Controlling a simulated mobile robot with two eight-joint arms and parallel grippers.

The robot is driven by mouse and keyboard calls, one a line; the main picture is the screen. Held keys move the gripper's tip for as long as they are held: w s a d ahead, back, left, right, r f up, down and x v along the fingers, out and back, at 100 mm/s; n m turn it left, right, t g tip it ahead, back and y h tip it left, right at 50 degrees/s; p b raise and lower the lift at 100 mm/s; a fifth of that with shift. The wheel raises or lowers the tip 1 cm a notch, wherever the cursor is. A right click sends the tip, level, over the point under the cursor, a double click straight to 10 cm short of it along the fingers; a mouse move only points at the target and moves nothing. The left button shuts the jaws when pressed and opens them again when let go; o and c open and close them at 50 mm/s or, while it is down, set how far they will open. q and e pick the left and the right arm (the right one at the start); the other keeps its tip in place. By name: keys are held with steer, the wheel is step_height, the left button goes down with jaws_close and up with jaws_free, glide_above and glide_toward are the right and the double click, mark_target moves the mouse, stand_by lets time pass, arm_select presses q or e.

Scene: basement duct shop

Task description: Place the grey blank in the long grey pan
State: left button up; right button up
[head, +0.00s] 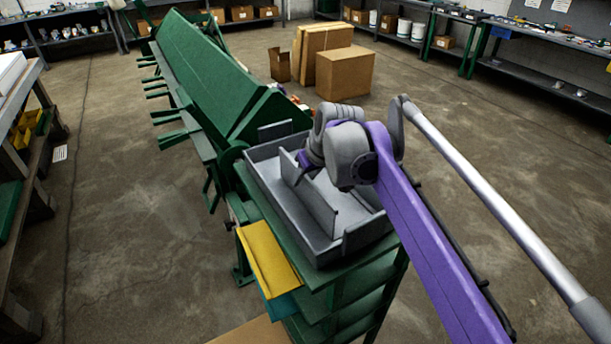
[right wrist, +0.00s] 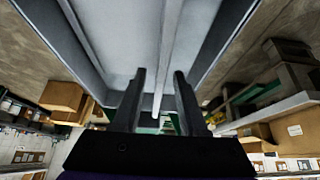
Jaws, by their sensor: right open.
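The long grey pan (head: 275,214) sits on top of a green stand near the end of the green machine. A thin grey sheet that looks like the grey blank (head: 318,206) stands on its long edge inside the pan, running lengthwise between its side walls. My right gripper (head: 303,172) is over the pan at the sheet's far part, partly hidden by my wrist. In the right wrist view my right gripper (right wrist: 158,95) has its two fingers apart, with the edge of the blank (right wrist: 170,45) showing between them. I see no finger contact. My left gripper is out of view.
The long green machine (head: 215,75) extends behind the pan, with handles along its left side. A yellow sheet (head: 268,258) lies at the stand's front left. Cardboard boxes (head: 343,73) stand on the floor beyond. Open floor lies on both sides.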

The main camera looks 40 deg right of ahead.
steer(key=v, duration=1.2)
steer(key=shift+r+p, duration=0.15)
steer(key=shift+p, duration=0.2)
